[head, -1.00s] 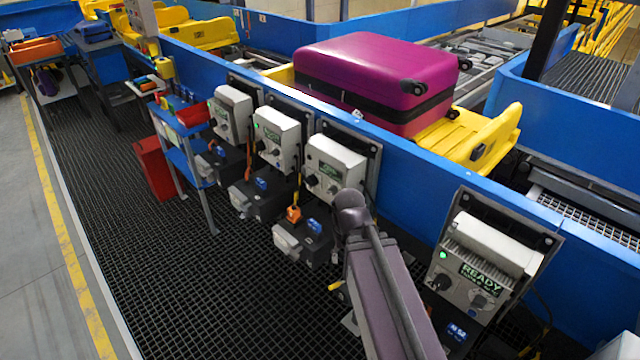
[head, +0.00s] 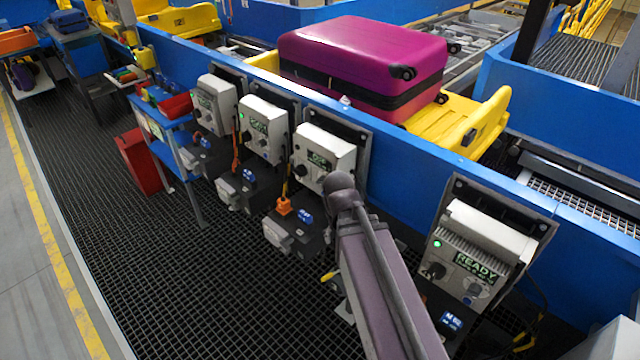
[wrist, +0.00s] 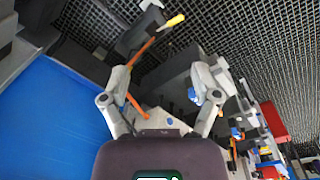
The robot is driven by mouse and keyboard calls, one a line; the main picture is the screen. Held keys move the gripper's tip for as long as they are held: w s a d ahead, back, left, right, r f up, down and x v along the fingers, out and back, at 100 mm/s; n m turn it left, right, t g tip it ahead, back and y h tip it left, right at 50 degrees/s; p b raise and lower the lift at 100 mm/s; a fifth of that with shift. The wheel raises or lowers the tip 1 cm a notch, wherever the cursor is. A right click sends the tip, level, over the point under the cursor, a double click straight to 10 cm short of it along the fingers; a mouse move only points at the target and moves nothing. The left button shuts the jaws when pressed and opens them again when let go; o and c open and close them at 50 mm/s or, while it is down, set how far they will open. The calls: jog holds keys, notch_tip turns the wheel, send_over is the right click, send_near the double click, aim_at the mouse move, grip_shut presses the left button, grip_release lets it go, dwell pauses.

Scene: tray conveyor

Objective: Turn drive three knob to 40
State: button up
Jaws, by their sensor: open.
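Several white drive boxes hang along the blue conveyor wall in the head view. The nearest one (head: 485,240) has a green light, a READY display and a dark knob (head: 434,271). Farther left are a third-nearest box (head: 265,128) and a second-nearest box (head: 325,150), whose dark knob (head: 301,170) shows on its face. I cannot read drive numbers or knob settings. My gripper (wrist: 160,88) is open and empty in the wrist view, its two grey fingers apart. My arm hides it in the head view. No knob is clearly seen between the fingers.
The blue wall (head: 410,170) runs behind the boxes. Dark motor units with orange and blue connectors (head: 306,218) sit below them. A purple suitcase (head: 355,55) lies on a yellow tray (head: 475,118).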

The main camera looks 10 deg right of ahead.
jog(key=w+f+m+h+b, duration=0.2)
jog(key=w+h+b, duration=0.1)
jog(key=w, duration=0.2)
jog(key=m+t+h+b, duration=0.7)
jog(key=m+t+b, duration=0.1)
send_near(319, 182)
jog(key=v, duration=0.3)
jog(key=shift+w+a+r+p, duration=0.1)
jog(key=shift+a+p, duration=0.1)
jog(key=shift+p, duration=0.1)
jog(key=shift+d, duration=0.1)
jog(key=b+x, duration=0.5)
jog(key=x, duration=0.8)
jog(key=shift+d+f, duration=0.25)
jog(key=shift+d, duration=0.1)
